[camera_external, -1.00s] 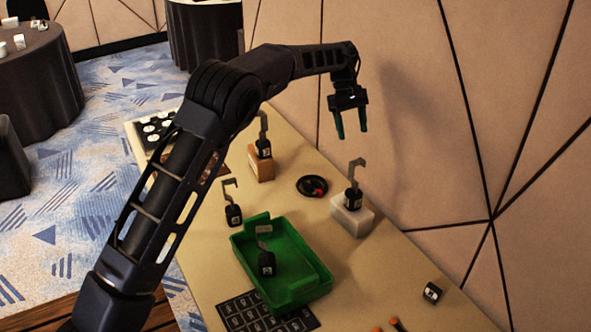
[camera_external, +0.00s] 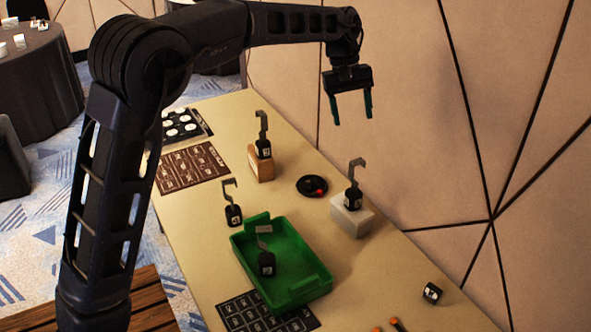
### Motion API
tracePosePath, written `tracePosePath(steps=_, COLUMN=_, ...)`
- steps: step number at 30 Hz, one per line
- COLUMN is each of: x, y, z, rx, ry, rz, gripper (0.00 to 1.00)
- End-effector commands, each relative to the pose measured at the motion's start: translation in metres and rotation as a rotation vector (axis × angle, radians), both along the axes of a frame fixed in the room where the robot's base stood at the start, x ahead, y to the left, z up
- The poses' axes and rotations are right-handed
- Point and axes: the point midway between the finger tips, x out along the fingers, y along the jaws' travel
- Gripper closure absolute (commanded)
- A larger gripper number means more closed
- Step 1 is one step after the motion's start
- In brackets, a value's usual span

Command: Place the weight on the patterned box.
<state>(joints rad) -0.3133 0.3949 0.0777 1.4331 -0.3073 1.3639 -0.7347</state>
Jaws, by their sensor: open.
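Several black weights with grey hooks show. One weight (camera_external: 353,198) stands on a pale grey-white box (camera_external: 350,220) at the right. Another weight (camera_external: 263,149) stands on a wooden-brown box (camera_external: 261,167) further back. A third weight (camera_external: 233,215) stands on the bare table, and another weight (camera_external: 266,262) is in the green tray (camera_external: 322,282). I cannot tell which box is the patterned one. My gripper (camera_external: 352,122) is open and empty, pointing down, well above the table and in front of the wall in the picture.
A black dish with a red item (camera_external: 312,187) lies between the boxes. A small black block (camera_external: 432,293) lies at the right, near orange-tipped items (camera_external: 387,326). Flat printed sheets lie at the table's far left and front. A panelled wall (camera_external: 420,120) borders the right side.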

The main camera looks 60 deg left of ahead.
Motion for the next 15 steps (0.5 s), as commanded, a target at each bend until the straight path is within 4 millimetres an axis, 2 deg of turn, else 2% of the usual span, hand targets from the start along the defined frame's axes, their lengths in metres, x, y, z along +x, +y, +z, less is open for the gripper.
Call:
tracePosePath(steps=1, x=-0.013, y=-0.013, z=0.011, rx=0.012, ry=-0.016, rz=-0.031, gripper=0.37)
tracePosePath(steps=6, x=-0.057, y=-0.047, z=0.036, rx=0.057, ry=-0.069, rz=-0.139, gripper=0.37)
tracePosePath(steps=15, x=-0.142, y=-0.103, z=0.063, rx=0.139, ry=-0.157, rz=-0.337, gripper=0.37)
